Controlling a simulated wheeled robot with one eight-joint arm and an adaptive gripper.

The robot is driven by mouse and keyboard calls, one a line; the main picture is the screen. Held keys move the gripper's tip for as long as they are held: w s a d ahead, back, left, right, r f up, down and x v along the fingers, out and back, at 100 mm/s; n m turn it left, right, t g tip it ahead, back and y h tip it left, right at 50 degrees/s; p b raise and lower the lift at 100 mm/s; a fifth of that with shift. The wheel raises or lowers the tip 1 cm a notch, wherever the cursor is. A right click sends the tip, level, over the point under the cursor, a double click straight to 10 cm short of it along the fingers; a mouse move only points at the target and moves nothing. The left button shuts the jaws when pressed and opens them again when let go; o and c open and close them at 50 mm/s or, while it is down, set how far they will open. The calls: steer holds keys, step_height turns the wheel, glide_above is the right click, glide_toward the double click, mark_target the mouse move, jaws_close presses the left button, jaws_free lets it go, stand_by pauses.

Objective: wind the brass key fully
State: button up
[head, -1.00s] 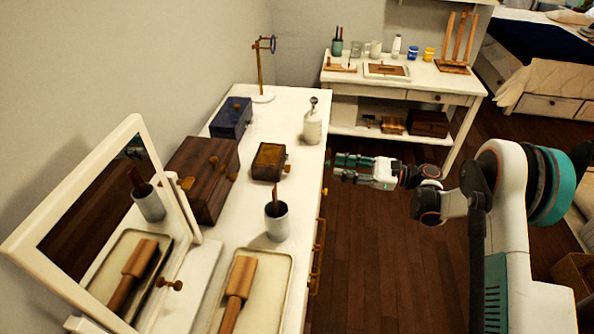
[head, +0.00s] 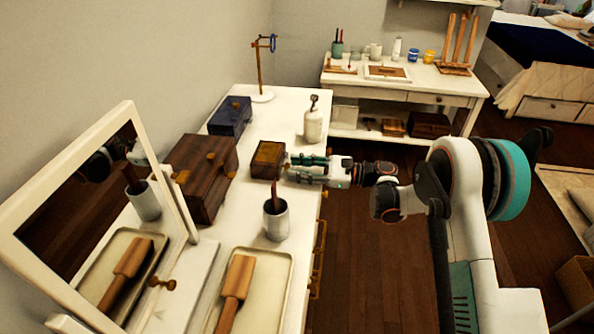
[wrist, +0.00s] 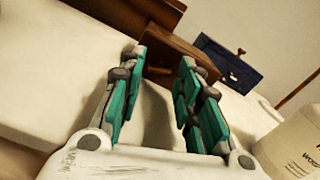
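A small brown wooden box (head: 268,158) stands on the white dresser, in the middle of the head view. The brass key on its right side, seen in the earlier head view, is now mostly hidden by my fingers. My gripper (head: 290,167) is at that side of the box, coming from the right. In the wrist view my gripper (wrist: 164,62) has its two green fingers apart, pointing at the box (wrist: 180,52). A small brass piece, likely the key (wrist: 158,71), shows between the fingertips. I cannot tell whether a finger touches it.
A dark wooden chest (head: 203,178) and a blue box (head: 230,116) stand behind it on the dresser (head: 283,100). A tilted mirror (head: 95,205) and tray (head: 284,262) are nearer.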

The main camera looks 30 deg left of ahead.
steer(key=shift+s+a, duration=0.1)
steer(key=shift+a, duration=0.3)
steer(key=shift+c, duration=0.3)
jaws_close()
steer(key=shift+m+b, duration=0.5)
steer(key=shift+m, duration=2.5)
steer(key=shift+o, duration=0.3)
jaws_free()
